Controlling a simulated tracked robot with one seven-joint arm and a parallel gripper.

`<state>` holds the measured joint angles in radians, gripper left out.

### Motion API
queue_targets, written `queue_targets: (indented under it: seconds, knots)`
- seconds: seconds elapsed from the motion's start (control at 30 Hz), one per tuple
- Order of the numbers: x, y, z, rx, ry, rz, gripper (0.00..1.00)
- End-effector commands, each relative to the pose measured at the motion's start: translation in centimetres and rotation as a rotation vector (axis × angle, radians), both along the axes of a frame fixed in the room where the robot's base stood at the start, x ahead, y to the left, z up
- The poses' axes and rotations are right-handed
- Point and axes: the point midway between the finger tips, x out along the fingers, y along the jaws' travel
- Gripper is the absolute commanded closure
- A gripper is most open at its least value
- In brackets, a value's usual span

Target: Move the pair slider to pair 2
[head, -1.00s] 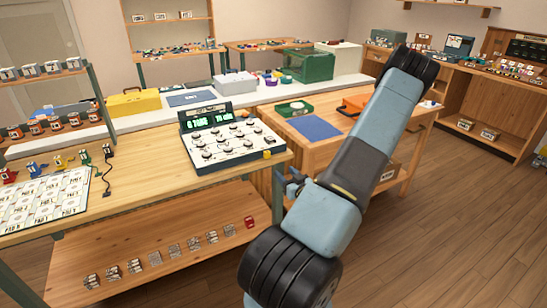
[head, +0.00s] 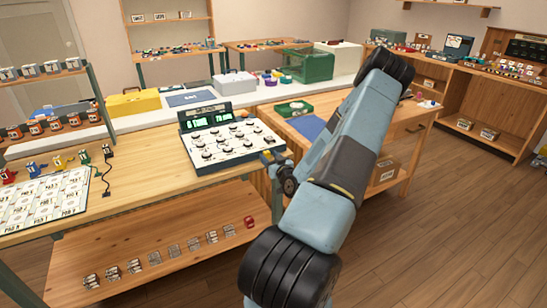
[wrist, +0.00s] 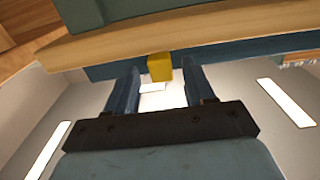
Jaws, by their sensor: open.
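The grey device (head: 228,139) with a dark lit display and several black knobs stands at the right end of the wooden bench. A small yellow block (head: 266,155), seemingly the pair slider, shows at its right front corner. The slider's pair marks are too small to read. My gripper (head: 277,161) is at that corner, partly hidden by my arm. In the wrist view my gripper (wrist: 159,85) is open, with one finger on each side of the yellow block (wrist: 160,67). Gaps show between block and fingers.
The bench edge (wrist: 115,48) crosses the wrist view close beyond the fingers. A printed board (head: 45,200) and small coloured pieces lie at the bench's left. A lower shelf (head: 160,245) holds several small blocks. A blue mat (head: 308,127) lies on the neighbouring table.

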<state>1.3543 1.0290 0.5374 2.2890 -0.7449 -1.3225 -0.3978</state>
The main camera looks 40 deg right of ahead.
Motion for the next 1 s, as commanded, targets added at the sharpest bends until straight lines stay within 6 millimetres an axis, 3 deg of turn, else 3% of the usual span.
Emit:
queue_targets:
  seconds: [0.2, 0.77, 1.0]
  knots:
    - [0.03, 0.02, 0.00, 0.000, 0.000, 0.001, 0.47]
    - [0.01, 0.01, 0.00, -0.001, 0.000, 0.000, 1.00]
    - [0.01, -0.02, 0.00, -0.001, 0.000, 0.000, 1.00]
